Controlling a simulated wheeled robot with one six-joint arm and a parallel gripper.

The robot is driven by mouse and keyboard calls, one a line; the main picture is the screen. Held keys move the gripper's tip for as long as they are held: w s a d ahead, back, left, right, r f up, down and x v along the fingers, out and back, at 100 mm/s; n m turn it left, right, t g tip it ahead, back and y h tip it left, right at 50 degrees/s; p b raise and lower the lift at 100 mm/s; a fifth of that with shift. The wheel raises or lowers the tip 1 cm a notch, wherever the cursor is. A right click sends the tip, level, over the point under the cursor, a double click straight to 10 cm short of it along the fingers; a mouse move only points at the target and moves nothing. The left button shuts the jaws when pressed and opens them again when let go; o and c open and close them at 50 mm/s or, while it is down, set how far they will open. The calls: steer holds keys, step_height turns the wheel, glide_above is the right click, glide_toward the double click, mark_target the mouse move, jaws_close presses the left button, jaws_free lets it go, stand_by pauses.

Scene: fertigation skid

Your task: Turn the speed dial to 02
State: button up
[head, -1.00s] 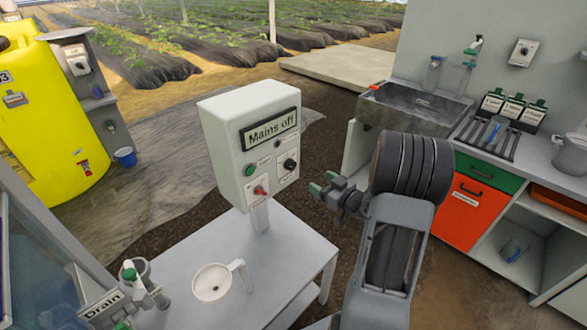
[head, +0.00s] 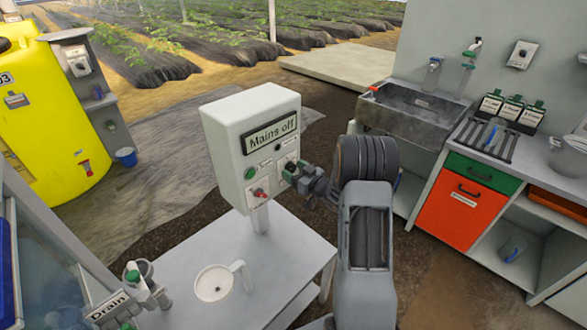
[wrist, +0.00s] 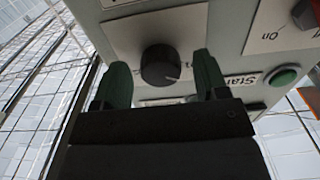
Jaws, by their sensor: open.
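The speed dial is a black round knob (wrist: 160,65) with a pale pointer line, on a white plate of the control box. In the wrist view it sits between the two green fingers of my gripper (wrist: 160,82), which is open, with a gap showing on each side of the knob. The dial's scale marks are too small or hidden to read. In the head view my gripper (head: 290,171) is at the front of the white control box (head: 225,140) and covers the dial.
A green button (head: 250,173) and a red switch (head: 258,193) sit left of my gripper on the same face. The grey table (head: 280,250) below carries a white jug (head: 214,283). A sink (head: 415,108) and cabinets stand at the right.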

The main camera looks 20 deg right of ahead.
steer(key=shift+w+a, duration=0.15)
steer(key=shift+w, duration=0.3)
steer(key=shift+c, duration=0.4)
steer(key=c, duration=0.7)
steer(key=shift+c, duration=0.7)
